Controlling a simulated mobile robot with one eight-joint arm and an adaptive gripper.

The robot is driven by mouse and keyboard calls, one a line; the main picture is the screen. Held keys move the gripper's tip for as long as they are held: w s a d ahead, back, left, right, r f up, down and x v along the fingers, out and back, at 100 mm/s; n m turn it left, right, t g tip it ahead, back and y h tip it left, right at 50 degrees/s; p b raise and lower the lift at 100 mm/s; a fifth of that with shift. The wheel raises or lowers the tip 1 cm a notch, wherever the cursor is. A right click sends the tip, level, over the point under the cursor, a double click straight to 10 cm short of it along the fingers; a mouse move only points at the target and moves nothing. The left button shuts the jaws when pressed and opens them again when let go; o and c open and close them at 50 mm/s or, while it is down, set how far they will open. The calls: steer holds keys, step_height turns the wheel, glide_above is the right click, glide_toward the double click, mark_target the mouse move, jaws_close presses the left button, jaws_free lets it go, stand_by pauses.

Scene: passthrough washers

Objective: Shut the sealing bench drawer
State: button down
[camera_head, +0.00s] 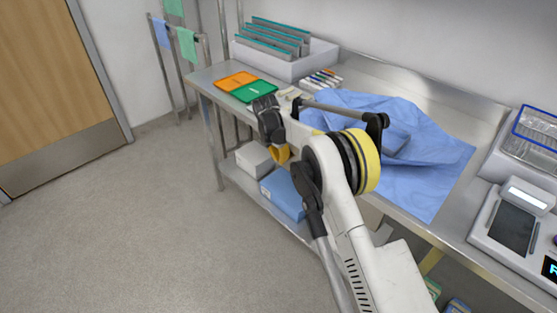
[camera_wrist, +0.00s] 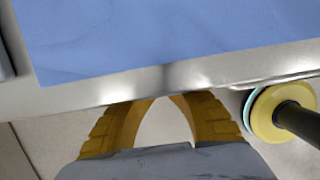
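The sealing bench (camera_head: 440,235) is a steel table along the wall, with its front edge also across the wrist view (camera_wrist: 90,97). I cannot clearly make out its drawer. A small pale surface (camera_head: 372,216) shows under the front edge, beside my arm, and may be part of it. My arm hides much of that area. My gripper (camera_head: 283,155) points down by the front edge, toward the left half of the bench. In the wrist view its ochre fingers (camera_wrist: 162,98) curve together, with tips close to each other at the bench edge. I see nothing held.
A blue drape (camera_head: 440,165) covers the bench middle. Orange (camera_head: 237,81) and green (camera_head: 254,91) trays lie at the left end, near a white file bin (camera_head: 285,62). A sealing device (camera_head: 510,225) stands at right. Boxes (camera_head: 284,195) fill the lower shelf. The floor at left is clear.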

steer(key=s+a+r+p, duration=0.4)
steer(key=s+r, duration=0.1)
steer(key=r, duration=0.5)
steer(key=s+d+r+m+t+y, duration=0.1)
steer(key=s+d+r+m, duration=0.35)
steer(key=d+r, duration=0.35)
steer(key=s+d+r+m, duration=0.45)
steer(key=d+r, duration=0.25)
steer(key=r, duration=0.3)
steer(key=s+d+r+m+t, duration=0.1)
steer(key=s+d+r+m, duration=0.1)
steer(key=s+d+m, duration=0.45)
steer(key=s+d+r+m+t, duration=0.1)
steer(key=s+d+r+m, duration=0.25)
steer(key=s, duration=0.55)
steer(key=s+d+f+m+t, duration=0.1)
steer(key=s+d+f+m, duration=0.1)
steer(key=s, duration=0.4)
steer(key=s+d+f+m, duration=0.3)
steer(key=s+f+m, duration=0.1)
steer(key=s+m, duration=0.2)
steer(key=shift+s+m+t+y, duration=0.3)
steer(key=shift+s+t+y, duration=0.1)
steer(key=shift+s, duration=0.1)
